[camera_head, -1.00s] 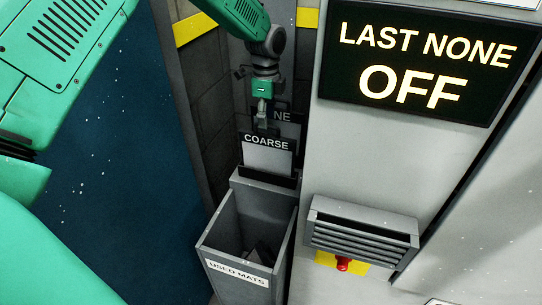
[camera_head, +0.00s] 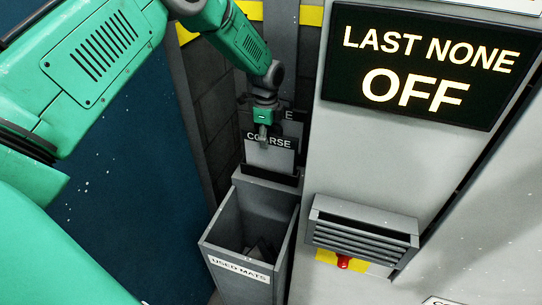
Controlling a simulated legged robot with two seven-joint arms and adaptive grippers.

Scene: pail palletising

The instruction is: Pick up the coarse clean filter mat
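The coarse clean filter mat (camera_head: 270,158) is a pale upright sheet in a dark slot holder behind the used-mats bin. A black label reading COARSE runs along its top and is partly covered by my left gripper (camera_head: 263,138). The gripper hangs fingers-down in front of the label. Its fingers are small and dark here, and I cannot tell whether they are apart or touch the mat. Behind it stands another labelled mat (camera_head: 290,116), of which only a final E shows. My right gripper is out of view.
A grey bin (camera_head: 222,240) labelled USED MATS stands in front of the holder, with dark pieces inside. To the right, a grey cabinet carries a lit sign (camera_head: 425,62) reading LAST NONE OFF, a louvred vent (camera_head: 362,236) and a red knob (camera_head: 343,263).

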